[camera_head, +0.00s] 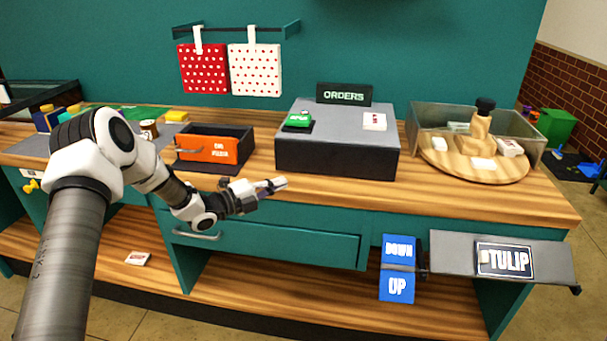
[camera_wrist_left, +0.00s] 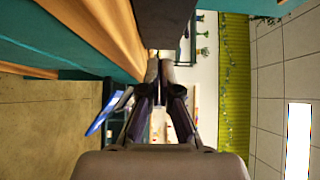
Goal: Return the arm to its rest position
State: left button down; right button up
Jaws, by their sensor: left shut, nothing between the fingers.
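My left arm comes in from the left in the head view. Its gripper (camera_head: 272,187) is in front of the counter's front edge, beside the grey orders box, pointing right. The fingers are shut and hold nothing. In the left wrist view the gripper (camera_wrist_left: 158,75) shows its two fingers together at the tips, with the counter edge (camera_wrist_left: 105,35) along the upper left. My right gripper is not in view.
The wooden counter (camera_head: 345,192) carries an orange-fronted dark box (camera_head: 208,149), the orders box (camera_head: 337,160) and a round wooden board (camera_head: 450,168) with a clear bin (camera_head: 425,115). A blue DOWN/UP sign (camera_head: 397,268) and a TULIP panel (camera_head: 455,258) stick out at front right.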

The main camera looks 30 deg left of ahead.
pick_arm(q)
jog(key=s+d+f+n+g+y, duration=0.1)
jog(key=s+d+f+n+g, duration=0.1)
jog(key=s+d+f, duration=0.5)
jog(key=s+d+f+n+g+y, duration=0.1)
jog(key=s+d+f+n+g, duration=0.15)
jog(key=d+f, duration=0.45)
jog(key=s+d+f+n+g, duration=0.2)
jog(key=s+d+f+g, duration=0.15)
jog(key=s+f, duration=0.45)
jog(key=s+f+n+g+y, duration=0.3)
jog(key=s+f+n, duration=0.4)
jog(key=s, duration=0.5)
jog(key=s+a+n+g+y, duration=0.3)
jog(key=s+a+n+g, duration=0.1)
jog(key=s+n, duration=0.7)
jog(key=shift+s+f+g+y, duration=0.3)
jog(key=shift+s+g+y, duration=0.1)
jog(key=shift+s, duration=0.7)
